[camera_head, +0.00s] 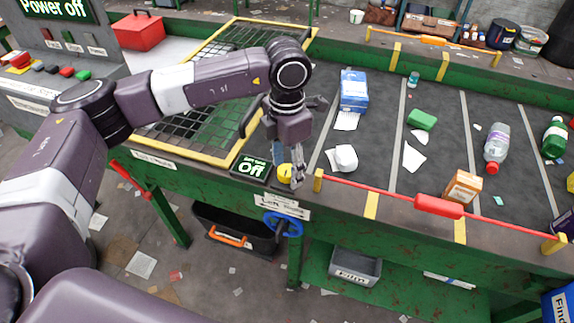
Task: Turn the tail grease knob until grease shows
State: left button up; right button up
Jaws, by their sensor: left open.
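My left gripper (288,172) points down at the knob. Its fingers are open, one to the right of the knob and one behind it, partly hiding it; I cannot tell whether they touch it. No grease can be made out. My right gripper is out of view.
A red pull-cord with a red handle (438,207) runs along the belt's near edge, right of the gripper. A blue handwheel (283,224) is below the edge. The dark belt (380,150) carries bottles, cartons and paper scraps. A yellow-framed grid (205,125) lies under my left arm.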

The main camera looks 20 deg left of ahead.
aim_at(287, 170)
pick_arm(q)
jog(key=shift+r, duration=0.1)
notch_tip(287, 170, up, 12)
dwell(0.4)
dwell(0.4)
